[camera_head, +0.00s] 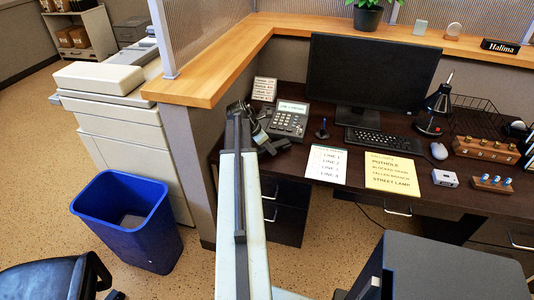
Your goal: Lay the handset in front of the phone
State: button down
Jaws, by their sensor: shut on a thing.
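The desk phone (289,119) is grey with a lit screen and a keypad. It stands on the dark desk, left of the monitor. My arm reaches up from the bottom of the picture, and my gripper (266,141) is at the phone's front left side, low over the desk. It is shut on the handset, which is dark and hard to tell apart from the gripper. My arm hides part of this area. I cannot tell whether the handset touches the desk or the phone.
A line list sheet (326,164) and a yellow note (393,172) lie right of the gripper. A small pen stand (322,130) stands right of the phone, near the keyboard (384,141). The wooden-topped partition (206,88) rises left of my arm. A small card holder (264,89) stands behind.

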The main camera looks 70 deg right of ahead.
jog(key=shift+f, duration=0.4)
jog(key=c, duration=1)
grip_release()
jog(key=shift+c, duration=0.2)
jog(key=shift+r, duration=0.25)
jog(key=shift+w+a+r+p, duration=0.55)
jog(key=shift+a+p, duration=0.1)
jog(key=shift+p, duration=0.2)
jog(key=w+a, duration=0.7)
jog(key=a, duration=0.1)
jog(key=shift+w+a+f, duration=0.1)
